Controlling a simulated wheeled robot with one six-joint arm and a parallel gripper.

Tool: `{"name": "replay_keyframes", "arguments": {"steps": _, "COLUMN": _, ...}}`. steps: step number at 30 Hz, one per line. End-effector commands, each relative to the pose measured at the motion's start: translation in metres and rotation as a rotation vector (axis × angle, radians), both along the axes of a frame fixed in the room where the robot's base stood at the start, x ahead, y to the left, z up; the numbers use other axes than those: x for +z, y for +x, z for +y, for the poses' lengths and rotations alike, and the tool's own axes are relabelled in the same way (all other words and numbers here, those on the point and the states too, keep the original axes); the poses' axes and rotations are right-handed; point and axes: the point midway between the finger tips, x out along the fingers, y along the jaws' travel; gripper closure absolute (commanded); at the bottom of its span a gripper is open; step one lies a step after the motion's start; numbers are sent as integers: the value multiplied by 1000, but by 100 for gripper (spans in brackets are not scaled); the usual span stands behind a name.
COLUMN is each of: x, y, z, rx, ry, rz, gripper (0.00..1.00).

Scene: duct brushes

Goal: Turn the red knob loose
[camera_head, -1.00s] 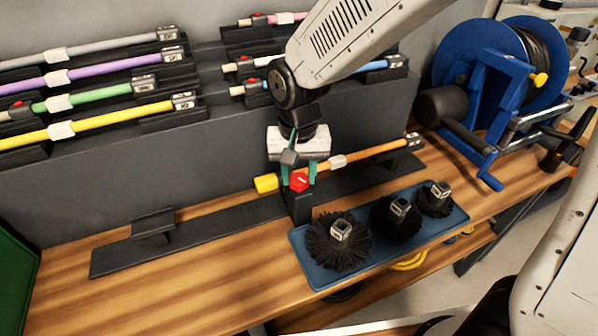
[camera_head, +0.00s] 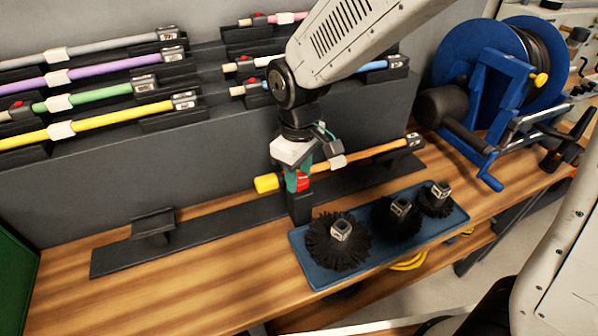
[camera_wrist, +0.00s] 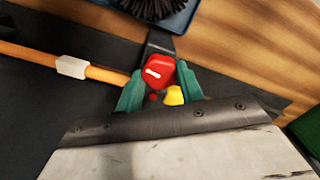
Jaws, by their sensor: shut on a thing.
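The red knob (camera_head: 303,182) sits on a dark stand near the yellow end of an orange rod (camera_head: 372,153). In the wrist view the red knob (camera_wrist: 158,72) shows a white mark and lies between the green fingers of my gripper (camera_wrist: 160,88). My gripper (camera_head: 298,180) is over the stand in the head view, turned, with its fingers shut on the knob. The rod's yellow end (camera_head: 266,183) sticks out to the left of the stand. The fingers hide part of the knob in the head view.
A blue tray (camera_head: 312,273) with black round brushes (camera_head: 338,252) stands just in front of the stand. Coloured rods, such as a yellow rod (camera_head: 110,121), rest on the grey rack behind. A blue hose reel (camera_head: 490,70) stands at the right. The bench's left front is clear.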

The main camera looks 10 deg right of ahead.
Motion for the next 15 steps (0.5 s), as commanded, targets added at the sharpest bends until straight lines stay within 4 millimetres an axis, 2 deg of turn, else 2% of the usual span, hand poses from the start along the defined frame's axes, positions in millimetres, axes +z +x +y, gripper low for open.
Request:
{"name": "replay_keyframes", "arguments": {"steps": 6, "x": 1, "y": 1, "z": 0, "rx": 127, "ry": 1, "rz": -2, "gripper": 85}}
{"name": "replay_keyframes", "arguments": {"steps": 15, "x": 1, "y": 1, "z": 0, "rx": 211, "ry": 0, "rz": -3, "gripper": 85}}
